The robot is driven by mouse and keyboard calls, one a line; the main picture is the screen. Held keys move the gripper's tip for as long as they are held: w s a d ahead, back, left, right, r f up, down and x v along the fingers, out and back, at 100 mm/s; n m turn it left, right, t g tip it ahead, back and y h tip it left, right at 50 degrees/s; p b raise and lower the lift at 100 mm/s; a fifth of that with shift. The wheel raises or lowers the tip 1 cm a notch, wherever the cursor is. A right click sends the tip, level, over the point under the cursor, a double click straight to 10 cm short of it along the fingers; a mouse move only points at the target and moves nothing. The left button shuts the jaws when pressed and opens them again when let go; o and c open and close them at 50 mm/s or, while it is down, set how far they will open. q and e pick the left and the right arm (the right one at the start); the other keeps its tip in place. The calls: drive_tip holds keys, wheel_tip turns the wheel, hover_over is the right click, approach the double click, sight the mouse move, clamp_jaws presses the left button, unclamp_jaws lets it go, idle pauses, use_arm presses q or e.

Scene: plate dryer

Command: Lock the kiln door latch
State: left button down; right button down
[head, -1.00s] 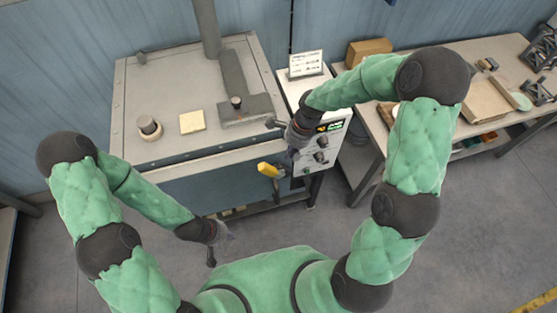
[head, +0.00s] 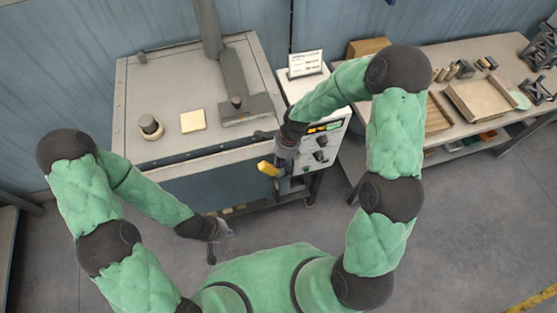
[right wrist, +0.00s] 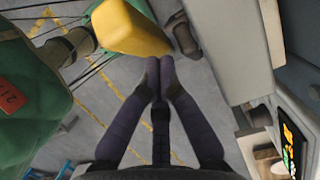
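The grey kiln (head: 195,75) stands against the wall, with its blue-grey front (head: 225,188) facing me. The yellow latch handle (head: 266,168) sticks out at the right end of that front. My right gripper (head: 282,166) is beside the handle, on its right. In the right wrist view, the yellow handle (right wrist: 128,28) lies just beyond the fingertips (right wrist: 157,62). The fingers meet with nothing visible between them; whether they touch the handle I cannot tell. My left gripper (head: 226,232) hangs low in front of the kiln, away from the latch, too small to read.
A control panel (head: 322,148) with knobs and a lit display stands right of the kiln, close to my right forearm. A workbench (head: 440,122) with trays and blocks is farther right. The floor (head: 470,225) in front of the bench is clear.

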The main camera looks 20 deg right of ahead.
sight(266, 163)
drive_tip(key=shift+a+f+h+b, duration=0.2)
drive_tip(key=shift+a+h+b, duration=0.5)
drive_tip(key=shift+b, duration=1.35)
drive_tip(key=a+b, duration=0.1)
drive_tip(key=b, duration=0.2)
drive_tip(key=a+f+h+b, duration=0.1)
drive_tip(key=b, duration=0.3)
drive_tip(key=shift+a+f+h+b, duration=0.1)
drive_tip(key=shift+a+h+b, duration=0.2)
drive_tip(key=shift+a, duration=0.1)
drive_tip(key=a+f+h+b, duration=0.1)
drive_tip(key=a+f+b, duration=0.3)
drive_tip(key=b, duration=0.5)
drive_tip(key=shift+s+a+f+h+b, duration=0.15)
drive_tip(key=shift+a+f+h+b, duration=0.2)
drive_tip(key=shift+a, duration=0.1)
